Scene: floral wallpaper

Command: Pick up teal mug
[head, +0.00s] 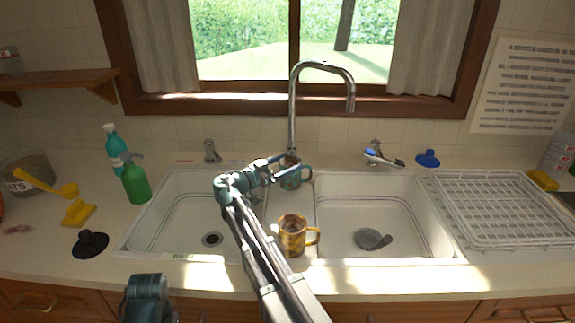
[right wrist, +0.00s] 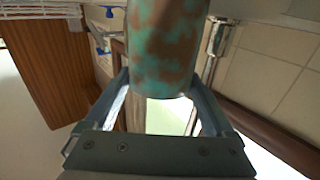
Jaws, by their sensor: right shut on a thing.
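The teal mug (head: 292,180) is mottled teal and brown. In the head view it is at the back of the sink's middle divider, just in front of the faucet base, with its handle to the right. My right gripper (head: 280,166) is shut on it. In the right wrist view the mug (right wrist: 165,45) fills the space between the two fingers. I cannot tell whether it still touches the sink. My right arm hides part of the left basin.
A yellow-brown mug (head: 292,236) stands on the front of the divider, close right of my right arm. The tall faucet (head: 292,110) rises behind the teal mug. A white dish rack (head: 500,208) is at right. Green bottles (head: 135,182) stand at left. Both basins look largely clear.

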